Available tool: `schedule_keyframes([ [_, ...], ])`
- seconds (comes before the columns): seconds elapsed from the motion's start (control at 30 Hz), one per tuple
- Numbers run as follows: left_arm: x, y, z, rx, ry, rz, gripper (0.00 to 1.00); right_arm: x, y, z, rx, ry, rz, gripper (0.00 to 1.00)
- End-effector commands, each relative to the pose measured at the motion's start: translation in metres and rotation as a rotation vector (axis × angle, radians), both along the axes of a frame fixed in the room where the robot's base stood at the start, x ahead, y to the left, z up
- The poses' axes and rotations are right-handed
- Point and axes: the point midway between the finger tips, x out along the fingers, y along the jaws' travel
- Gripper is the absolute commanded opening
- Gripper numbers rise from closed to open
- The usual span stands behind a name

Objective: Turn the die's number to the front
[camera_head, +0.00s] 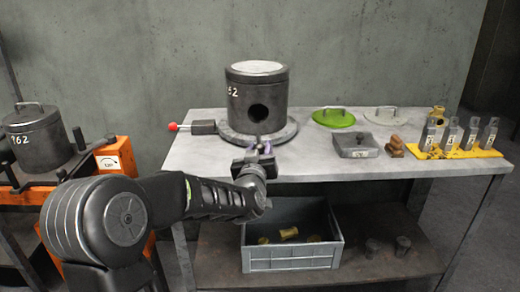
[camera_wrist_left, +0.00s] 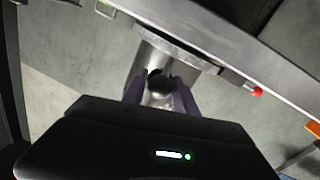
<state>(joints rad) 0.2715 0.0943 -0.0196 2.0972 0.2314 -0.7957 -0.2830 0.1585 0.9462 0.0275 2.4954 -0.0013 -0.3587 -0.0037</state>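The die (camera_head: 258,95) is a dark grey cylinder with a light top, standing upright on a round plate (camera_head: 232,134) on the grey table. Its white number, of which "62" is readable, is at its left side. A round dark hole (camera_head: 258,112) faces the front. My left gripper (camera_head: 262,147) is in front of the die, low by the plate's front edge. In the left wrist view its two fingers (camera_wrist_left: 158,88) are apart, with the die's hole (camera_wrist_left: 159,78) showing between them. Whether they touch the die cannot be told. My right gripper is not in view.
A red-knobbed handle (camera_head: 176,126) sticks out left of the plate. A green lid (camera_head: 333,118), a grey lid (camera_head: 385,116), a small metal box (camera_head: 355,146) and a yellow rack (camera_head: 462,152) are to the right. A grey crate (camera_head: 292,257) is below. Another numbered cylinder (camera_head: 38,140) is at left.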

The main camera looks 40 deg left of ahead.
Motion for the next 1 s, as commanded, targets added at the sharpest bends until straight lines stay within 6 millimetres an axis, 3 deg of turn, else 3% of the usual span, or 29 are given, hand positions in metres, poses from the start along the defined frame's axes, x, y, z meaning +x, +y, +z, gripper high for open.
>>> schedule_keyframes([
  [0.4, -0.0001, 0.0000, 0.0001, 0.000, 0.000, 0.000, 0.00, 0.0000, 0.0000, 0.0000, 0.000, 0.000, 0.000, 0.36],
  [1.0, -0.0002, 0.0000, 0.0001, 0.000, 0.000, 0.000, 0.00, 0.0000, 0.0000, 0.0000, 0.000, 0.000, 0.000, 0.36],
])
